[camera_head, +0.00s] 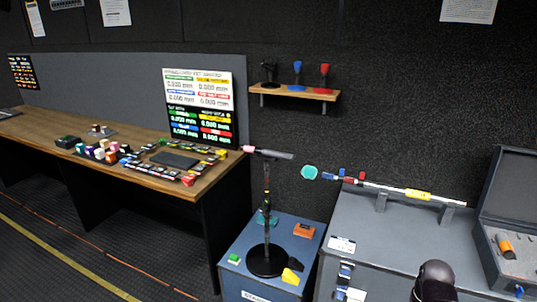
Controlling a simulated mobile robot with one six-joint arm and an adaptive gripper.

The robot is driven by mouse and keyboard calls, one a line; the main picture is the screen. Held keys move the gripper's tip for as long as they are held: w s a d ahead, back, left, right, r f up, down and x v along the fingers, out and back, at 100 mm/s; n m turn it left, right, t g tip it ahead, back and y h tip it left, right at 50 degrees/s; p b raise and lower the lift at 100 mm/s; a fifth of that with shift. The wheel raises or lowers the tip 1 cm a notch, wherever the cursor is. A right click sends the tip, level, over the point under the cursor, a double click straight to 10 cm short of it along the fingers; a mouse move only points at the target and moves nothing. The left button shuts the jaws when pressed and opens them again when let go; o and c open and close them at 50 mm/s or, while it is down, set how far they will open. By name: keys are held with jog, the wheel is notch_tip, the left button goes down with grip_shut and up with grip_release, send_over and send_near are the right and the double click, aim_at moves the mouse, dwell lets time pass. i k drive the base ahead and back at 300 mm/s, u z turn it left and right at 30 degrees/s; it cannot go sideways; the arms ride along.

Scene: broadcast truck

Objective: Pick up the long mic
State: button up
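Two long things could be the long mic, and I cannot tell which is meant. A dark, slim mic (274,154) with a pink end lies about level on top of a black stand (267,205) with a round base. A long thin pole (436,197) with a yellow band and blue and red pieces rests on supports on the grey case at the right. A teal round piece (309,172) is near its left end. I see no gripper fingers in this view.
The stand is on a blue-topped box (240,246) with small coloured blocks. A wooden desk (203,185) with control panels stands left. A wall shelf (294,91) holds three handheld items. An open case (511,215) is at right. A dark rounded shape (433,284), unclear, is at the bottom.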

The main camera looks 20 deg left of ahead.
aim_at(243, 148)
jog(key=k, duration=0.65)
jog(key=u, duration=0.3)
jog(key=i, duration=0.95)
jog(key=u, duration=0.4)
jog(key=i, duration=0.85)
jog(key=z, duration=0.05)
